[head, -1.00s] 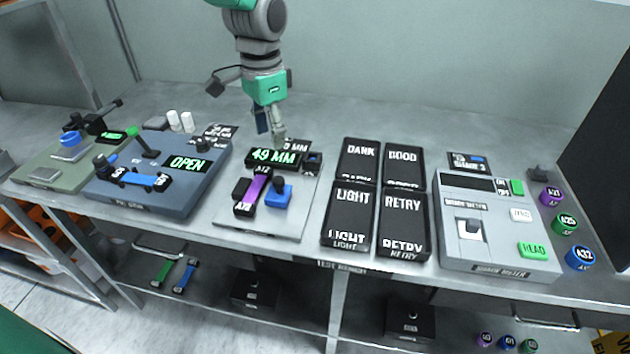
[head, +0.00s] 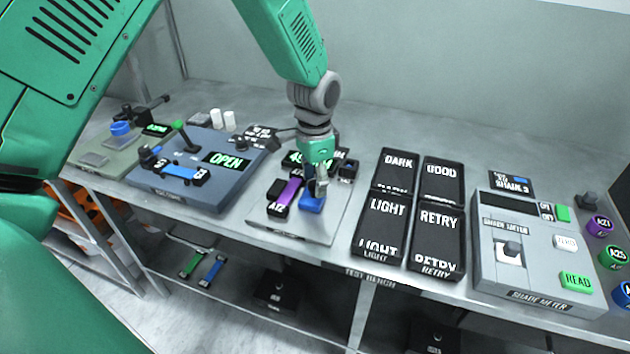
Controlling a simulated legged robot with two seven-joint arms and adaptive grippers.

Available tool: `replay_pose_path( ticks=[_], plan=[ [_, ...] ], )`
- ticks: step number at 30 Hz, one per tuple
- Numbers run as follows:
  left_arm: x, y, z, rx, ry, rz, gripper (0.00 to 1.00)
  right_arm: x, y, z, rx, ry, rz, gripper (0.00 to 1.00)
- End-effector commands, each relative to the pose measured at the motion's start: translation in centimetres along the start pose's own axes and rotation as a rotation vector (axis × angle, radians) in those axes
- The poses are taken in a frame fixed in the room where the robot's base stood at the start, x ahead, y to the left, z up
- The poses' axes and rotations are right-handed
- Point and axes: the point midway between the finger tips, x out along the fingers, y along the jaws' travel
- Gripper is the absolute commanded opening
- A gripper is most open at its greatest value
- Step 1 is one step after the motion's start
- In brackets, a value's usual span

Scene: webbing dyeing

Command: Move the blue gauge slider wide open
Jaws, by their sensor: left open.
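The blue gauge slider (head: 311,204) sits on the grey gauge plate (head: 290,226), just right of a purple webbing piece (head: 287,194) with a black end block marked A12. My left gripper (head: 317,192) points down directly over the blue slider, its fingers open at the slider's dark upper part. I cannot tell whether the fingers touch it. The gauge's green-lit display (head: 294,160) is partly hidden behind my gripper, so its reading is not legible. My right gripper is not in view.
A blue-grey device with an OPEN display (head: 226,160) stands left of the gauge. Black trays marked DARK (head: 396,171), GOOD, LIGHT and RETRY lie to its right, then the shade meter (head: 537,262). The bench behind the trays is clear.

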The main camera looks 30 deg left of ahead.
Motion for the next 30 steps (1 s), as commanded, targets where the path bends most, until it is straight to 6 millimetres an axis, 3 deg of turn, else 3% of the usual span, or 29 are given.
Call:
replay_pose_path(
  ticks=[10,14,30],
  plan=[
    [0.5,-0.1,0.1,-0.001,0.001,0.001,0.44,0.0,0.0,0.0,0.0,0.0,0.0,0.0],
    [0.5,-0.1,0.1,-0.001,0.001,0.001,0.0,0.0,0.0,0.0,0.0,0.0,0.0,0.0],
    [0.4,1.7,-1.9,-0.001,0.004,0.002,0.0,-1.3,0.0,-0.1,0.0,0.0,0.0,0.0]
  ],
)
